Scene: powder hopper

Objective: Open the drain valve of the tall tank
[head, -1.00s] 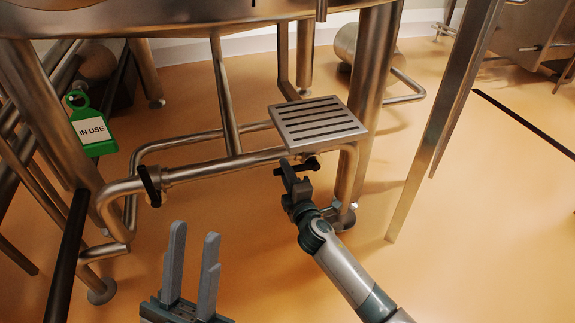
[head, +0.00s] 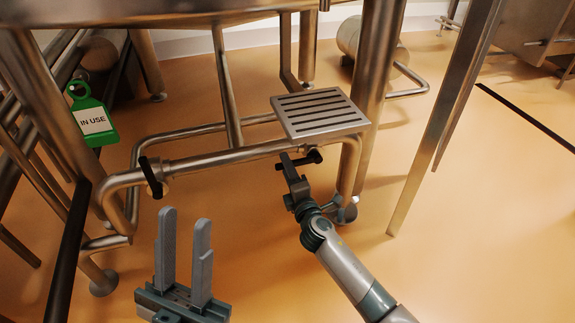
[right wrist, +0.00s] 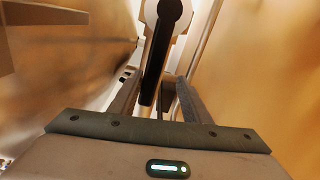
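A black valve handle (head: 312,157) sits on the steel pipe below the slotted plate, at the right end of the pipe run. A second black handle (head: 151,178) stands across the pipe's left end. My right gripper (head: 291,170) is at the right handle, overlapping it in the head view. In the right wrist view the black handle (right wrist: 154,62) lies between the two spread fingers, with gaps beside it; contact is unclear. My left gripper (head: 183,254) is open and empty, fingers up, in front of the pipes and below the left handle.
A slotted steel plate (head: 319,113) lies just above the right handle. Tank legs (head: 372,90) and a slanted post (head: 440,125) stand to the right. A green "IN USE" tag (head: 92,120) hangs at left. Open orange floor (head: 500,220) lies right.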

